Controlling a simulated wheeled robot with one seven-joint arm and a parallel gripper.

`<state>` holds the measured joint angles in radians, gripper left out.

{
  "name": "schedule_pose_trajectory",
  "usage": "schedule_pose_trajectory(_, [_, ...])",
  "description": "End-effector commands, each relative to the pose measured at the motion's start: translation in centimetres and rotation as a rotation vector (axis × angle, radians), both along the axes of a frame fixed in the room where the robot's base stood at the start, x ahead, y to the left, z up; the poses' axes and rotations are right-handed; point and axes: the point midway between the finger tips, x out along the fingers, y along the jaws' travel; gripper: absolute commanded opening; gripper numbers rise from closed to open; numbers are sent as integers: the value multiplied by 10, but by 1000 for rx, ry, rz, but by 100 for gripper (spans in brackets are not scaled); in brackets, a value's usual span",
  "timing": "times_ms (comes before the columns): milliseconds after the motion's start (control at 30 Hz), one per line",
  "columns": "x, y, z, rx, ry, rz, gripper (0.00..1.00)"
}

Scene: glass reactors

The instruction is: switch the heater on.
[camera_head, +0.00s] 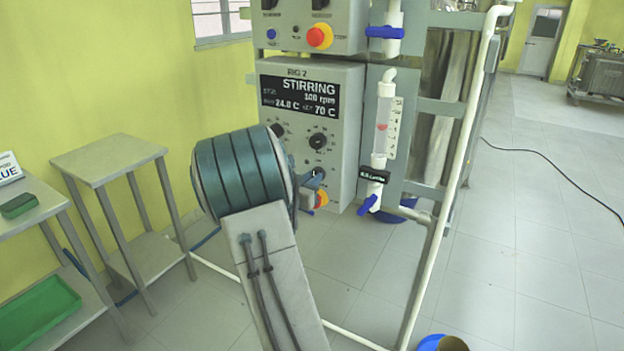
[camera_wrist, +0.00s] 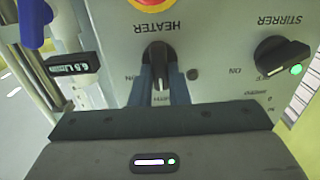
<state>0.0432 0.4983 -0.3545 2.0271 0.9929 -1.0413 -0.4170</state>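The heater knob (camera_wrist: 158,52) is black and sits below the HEATER label in the wrist view, which shows the panel upside down. My gripper (camera_wrist: 162,76) has its two blue fingers on either side of the knob's bar, with a narrow gap between them, and looks shut on it. The tips hide part of the knob. The small lamp (camera_wrist: 193,74) beside it looks unlit. In the head view my gripper (camera_head: 318,178) is at the lower part of the RIG 2 panel (camera_head: 345,130), and my wrist hides part of that panel. The display reads STIRRING, 24.0 C and 70 C.
The stirrer knob (camera_wrist: 282,52) has a lit green lamp beside it. A red and yellow button (camera_wrist: 158,3) is close to the heater knob. A flow meter with blue valves (camera_head: 386,125) stands right of the panel. A small table (camera_head: 108,160) is at the left.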

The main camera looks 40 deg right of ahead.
Motion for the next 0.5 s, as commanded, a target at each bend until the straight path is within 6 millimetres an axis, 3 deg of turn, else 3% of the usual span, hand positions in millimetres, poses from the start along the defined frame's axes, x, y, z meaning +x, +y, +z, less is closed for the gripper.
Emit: schedule_pose_trajectory(500, [1, 1, -2, 29, -77, 5, 0])
